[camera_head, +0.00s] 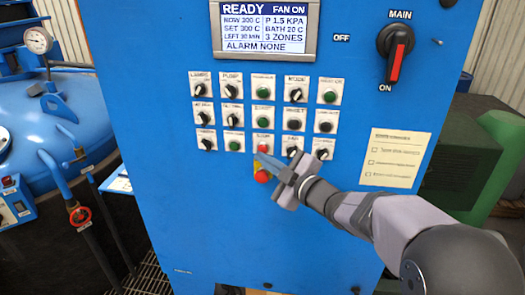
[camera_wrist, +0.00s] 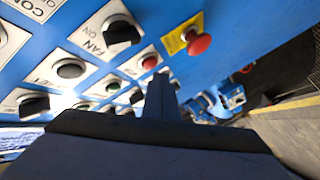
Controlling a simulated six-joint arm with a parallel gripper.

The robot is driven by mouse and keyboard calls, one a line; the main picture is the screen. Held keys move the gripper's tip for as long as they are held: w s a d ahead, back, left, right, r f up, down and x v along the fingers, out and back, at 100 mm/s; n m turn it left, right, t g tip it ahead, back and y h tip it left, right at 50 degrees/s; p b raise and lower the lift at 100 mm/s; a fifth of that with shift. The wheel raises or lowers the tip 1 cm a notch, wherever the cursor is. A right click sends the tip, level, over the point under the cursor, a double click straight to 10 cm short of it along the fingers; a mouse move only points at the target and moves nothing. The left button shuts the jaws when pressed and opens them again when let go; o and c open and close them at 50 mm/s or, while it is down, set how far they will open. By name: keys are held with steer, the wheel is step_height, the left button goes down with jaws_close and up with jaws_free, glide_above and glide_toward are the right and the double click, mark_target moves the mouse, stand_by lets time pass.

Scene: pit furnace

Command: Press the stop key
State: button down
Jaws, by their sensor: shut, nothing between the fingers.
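A small red key (camera_head: 263,149) sits in the bottom row of the blue control panel (camera_head: 210,215); its label is too small to read. It also shows in the wrist view (camera_wrist: 149,62). A red mushroom button (camera_head: 262,176) on a yellow plate is just below it, also in the wrist view (camera_wrist: 199,43). My gripper (camera_head: 259,157) is shut and empty, its tip just below the small red key and over the top of the yellow plate. In the wrist view the gripper tip (camera_wrist: 160,78) lies beside the small red key. I cannot tell whether it touches the panel.
Several knobs and green or black keys surround the red key closely, including a fan knob (camera_wrist: 121,33). The display (camera_head: 264,28) reads READY, FAN ON, ALARM NONE. The main switch (camera_head: 396,50) has a red handle. A paper note (camera_head: 395,158) is at right; a blue vessel (camera_head: 60,110) stands left.

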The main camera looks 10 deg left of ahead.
steer(key=shift+s+b, duration=0.8)
steer(key=shift+s, duration=1.75)
steer(key=w+d+f+m+h, duration=0.3)
steer(key=d+f+m+h, duration=0.3)
steer(key=f, duration=0.3)
steer(key=s+d+f+m+g+h, duration=0.45)
steer(key=s+d+f, duration=0.25)
steer(key=d+f, duration=0.35)
steer(key=s+d+f+m+g, duration=0.2)
steer(key=s, duration=0.5)
steer(key=s+d+f+m+g+h, duration=0.1)
steer(key=s+d+f+m+g, duration=0.1)
steer(key=s, duration=0.5)
steer(key=s+d+f+m+g+h, duration=0.1)
steer(key=s+d+f+m+g, duration=0.2)
steer(key=s, duration=0.5)
steer(key=shift+d+m, duration=0.6)
steer(key=shift+m, duration=0.15)
